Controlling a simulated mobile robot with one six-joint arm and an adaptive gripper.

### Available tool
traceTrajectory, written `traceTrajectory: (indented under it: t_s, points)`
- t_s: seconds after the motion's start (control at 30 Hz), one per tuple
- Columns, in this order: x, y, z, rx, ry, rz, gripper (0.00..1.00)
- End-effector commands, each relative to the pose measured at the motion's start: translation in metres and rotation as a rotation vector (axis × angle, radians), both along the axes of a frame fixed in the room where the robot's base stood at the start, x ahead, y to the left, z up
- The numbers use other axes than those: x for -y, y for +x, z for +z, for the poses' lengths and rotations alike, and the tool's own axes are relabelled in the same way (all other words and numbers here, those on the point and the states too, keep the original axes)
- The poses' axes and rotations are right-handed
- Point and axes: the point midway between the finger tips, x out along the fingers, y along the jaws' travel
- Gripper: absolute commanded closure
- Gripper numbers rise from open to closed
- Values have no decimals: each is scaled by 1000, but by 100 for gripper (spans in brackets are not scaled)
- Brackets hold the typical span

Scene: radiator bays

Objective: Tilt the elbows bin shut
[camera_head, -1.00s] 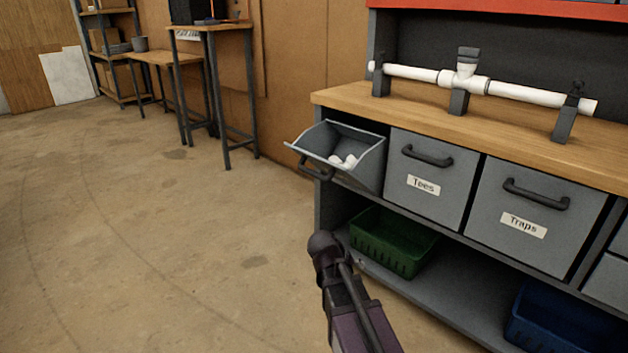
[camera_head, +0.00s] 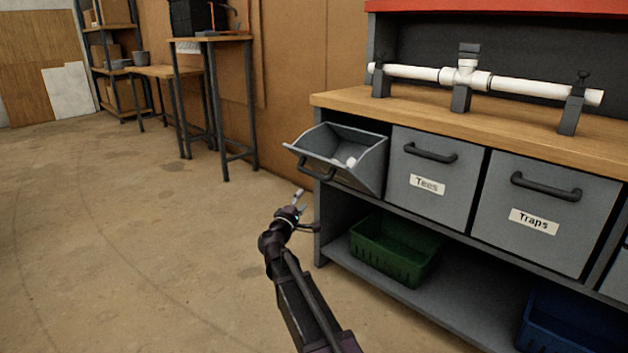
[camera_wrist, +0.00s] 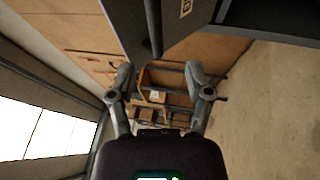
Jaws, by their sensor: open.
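The tilted-out grey bin (camera_head: 372,178) is the leftmost in the bench's row. It leans open toward the floor side, with white fittings (camera_head: 351,162) inside. Its front label does not show in the head view, so I cannot read it. My gripper (camera_head: 300,199) is open and empty, below and left of the bin's handle (camera_head: 316,172), apart from it. In the wrist view my gripper (camera_wrist: 163,85) has its two fingers spread. A grey panel with a dark bar-shaped handle (camera_wrist: 153,30) shows above the fingers there, probably the same bin.
The Tees bin (camera_head: 432,190) and Traps bin (camera_head: 540,235) stand shut to the right. A green crate (camera_head: 392,262) and a blue crate (camera_head: 570,335) sit on the lower shelf. White pipework (camera_head: 520,91) is clamped on the wooden benchtop (camera_head: 400,113). Floor to the left is clear.

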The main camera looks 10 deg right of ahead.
Motion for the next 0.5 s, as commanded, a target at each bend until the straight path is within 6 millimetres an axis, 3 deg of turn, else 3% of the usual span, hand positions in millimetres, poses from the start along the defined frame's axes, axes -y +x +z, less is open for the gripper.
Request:
traceTrajectory:
  t_s: [0.13,0.5]
  points:
    - [-10,6,2,7,-43,24,35]
    - [-12,6,3,8,-48,27,35]
